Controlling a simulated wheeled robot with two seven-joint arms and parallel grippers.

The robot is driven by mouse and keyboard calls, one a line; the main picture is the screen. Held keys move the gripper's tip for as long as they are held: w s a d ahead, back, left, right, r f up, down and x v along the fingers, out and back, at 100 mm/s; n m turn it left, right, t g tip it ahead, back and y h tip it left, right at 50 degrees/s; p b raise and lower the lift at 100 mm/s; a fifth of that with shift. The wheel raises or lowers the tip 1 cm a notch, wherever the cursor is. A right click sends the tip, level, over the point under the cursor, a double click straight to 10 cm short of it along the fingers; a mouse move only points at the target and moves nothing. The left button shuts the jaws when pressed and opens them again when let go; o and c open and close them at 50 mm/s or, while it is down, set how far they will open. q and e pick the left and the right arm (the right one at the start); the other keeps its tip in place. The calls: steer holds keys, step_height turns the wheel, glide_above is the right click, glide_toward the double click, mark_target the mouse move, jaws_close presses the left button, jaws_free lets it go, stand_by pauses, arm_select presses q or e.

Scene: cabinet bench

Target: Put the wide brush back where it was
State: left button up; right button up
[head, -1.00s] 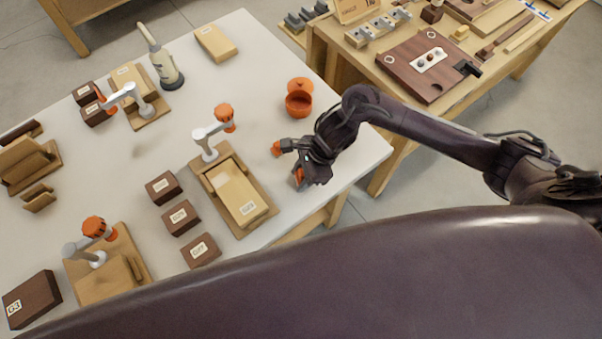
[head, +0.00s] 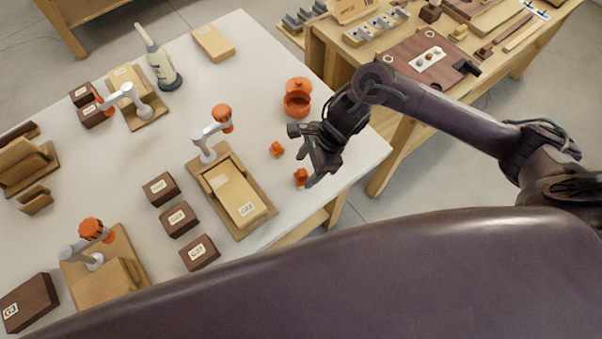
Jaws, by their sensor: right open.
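My right gripper (head: 305,157) is open over the right edge of the white table, with nothing seen between its fingers. Two small orange pieces stand close to it: one (head: 277,149) to its left, and one (head: 301,177) right by its lower finger. Whether that finger touches the lower piece I cannot tell. I cannot make out a wide brush for certain. A long brown-handled tool (head: 491,47) lies on the wooden bench at the upper right, too small to identify. My left gripper is not in view.
The white table (head: 205,95) holds wooden stands with white and orange clamps, such as one (head: 212,135) near the middle. Several brown labelled blocks (head: 180,220), an orange pot (head: 297,104) and a bottle (head: 165,72) stand there. A brown board (head: 410,50) lies on the wooden bench.

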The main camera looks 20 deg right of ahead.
steer(key=v, duration=0.7)
steer(key=shift+b, duration=0.45)
steer(key=shift+s+d, duration=0.1)
steer(key=shift+s, duration=0.05)
